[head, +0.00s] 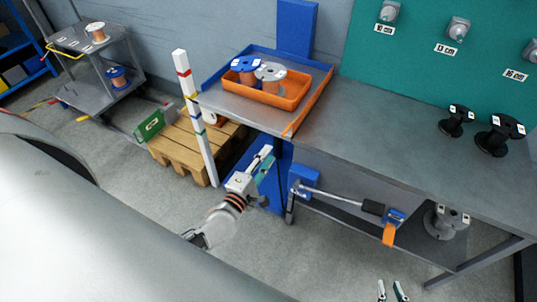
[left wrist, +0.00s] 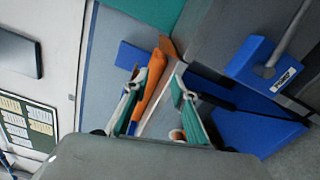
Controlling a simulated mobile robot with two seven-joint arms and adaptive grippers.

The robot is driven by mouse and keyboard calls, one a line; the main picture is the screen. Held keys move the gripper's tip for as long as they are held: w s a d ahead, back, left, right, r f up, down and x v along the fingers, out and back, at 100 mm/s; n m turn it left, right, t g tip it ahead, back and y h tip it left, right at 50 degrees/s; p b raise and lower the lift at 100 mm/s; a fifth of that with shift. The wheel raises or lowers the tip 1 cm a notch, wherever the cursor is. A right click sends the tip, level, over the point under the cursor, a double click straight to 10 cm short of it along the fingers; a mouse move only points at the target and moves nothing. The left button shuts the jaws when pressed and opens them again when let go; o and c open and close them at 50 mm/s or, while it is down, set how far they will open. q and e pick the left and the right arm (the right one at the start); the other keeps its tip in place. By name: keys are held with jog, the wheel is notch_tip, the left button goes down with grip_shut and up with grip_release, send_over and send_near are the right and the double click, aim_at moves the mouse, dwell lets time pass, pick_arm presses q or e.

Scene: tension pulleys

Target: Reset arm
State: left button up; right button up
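My left gripper (head: 263,165) reaches up beside the front-left end of the workbench, left of the blue bench leg. In the left wrist view its two teal-padded fingers (left wrist: 160,108) stand apart. An orange strip and the bench corner show between and beyond them; I see nothing clearly held. My right gripper (head: 393,291) shows at the bottom edge of the head view, its two fingertips apart and empty. A metal lever arm (head: 335,195) with a black grip runs from a blue block (head: 303,181) below the benchtop. In the left wrist view the blue block (left wrist: 262,66) is at upper right.
The workbench (head: 385,125) carries an orange tray (head: 265,98) with spools and black spools (head: 456,121) at right. A striped white post (head: 196,118) and a wooden pallet (head: 178,146) stand left of my left gripper. The floor is clear around my right gripper.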

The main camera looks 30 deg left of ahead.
dwell(0.3)
pick_arm(q)
jog(key=s+d+f+m+g+h, duration=0.45)
jog(key=s+d+m, duration=0.35)
jog(key=s+m, duration=0.5)
jog(key=s+a+f+m+g+y, duration=0.1)
jog(key=s+f+m, duration=0.4)
jog(key=m, duration=0.6)
jog(key=shift+s+a+f+g+y, duration=0.2)
jog(key=shift+s+a+g+y, duration=0.2)
jog(key=shift+g+y, duration=0.35)
